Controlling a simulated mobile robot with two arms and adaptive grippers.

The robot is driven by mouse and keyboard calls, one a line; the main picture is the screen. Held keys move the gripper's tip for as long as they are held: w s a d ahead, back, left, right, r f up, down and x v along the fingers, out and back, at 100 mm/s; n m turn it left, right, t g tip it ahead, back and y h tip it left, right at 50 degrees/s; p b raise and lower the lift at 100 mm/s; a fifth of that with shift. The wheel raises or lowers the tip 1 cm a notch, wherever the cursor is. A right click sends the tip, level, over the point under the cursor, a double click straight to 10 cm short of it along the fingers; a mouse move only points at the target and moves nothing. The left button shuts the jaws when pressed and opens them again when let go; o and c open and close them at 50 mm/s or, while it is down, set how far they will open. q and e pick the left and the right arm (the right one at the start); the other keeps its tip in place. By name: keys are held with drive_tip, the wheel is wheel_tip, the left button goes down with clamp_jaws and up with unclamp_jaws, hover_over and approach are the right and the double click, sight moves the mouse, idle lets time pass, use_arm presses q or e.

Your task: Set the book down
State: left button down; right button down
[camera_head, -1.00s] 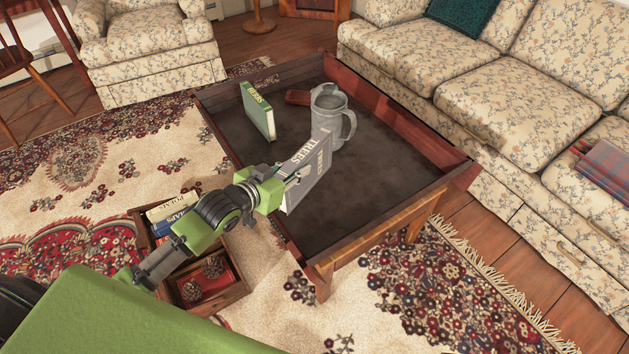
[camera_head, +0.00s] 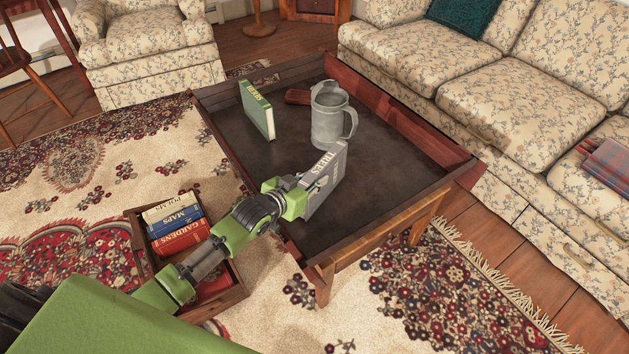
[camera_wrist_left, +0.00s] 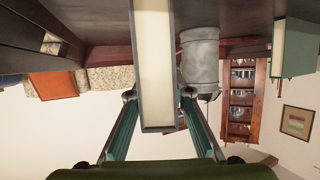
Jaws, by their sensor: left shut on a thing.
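The grey book titled "TREES" (camera_head: 325,182) stands upright over the near part of the dark-topped coffee table (camera_head: 385,190). My left gripper (camera_head: 298,196) is shut on this book from the left side. In the left wrist view the book (camera_wrist_left: 153,70) stands between the two fingers (camera_wrist_left: 158,105), its pale page edge facing the camera. Its bottom edge is at or close to the tabletop (camera_wrist_left: 215,12); I cannot tell whether it touches. My right gripper is not in view.
A metal pitcher (camera_head: 328,118) stands just behind the held book. A green "HERBS" book (camera_head: 257,110) stands at the back left, near a reddish-brown object (camera_head: 297,96). Raised rims (camera_head: 410,122) edge the table. A wooden crate of books (camera_head: 140,237) sits on the rug. The right tabletop is clear.

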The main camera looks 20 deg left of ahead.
use_arm(q)
drive_tip(key=shift+w+r, duration=0.1)
drive_tip(key=shift+r, duration=0.1)
drive_tip(key=shift+f, duration=0.1)
drive_tip(key=c, duration=1.8)
unclamp_jaws()
drive_tip(key=shift+f, duration=0.15)
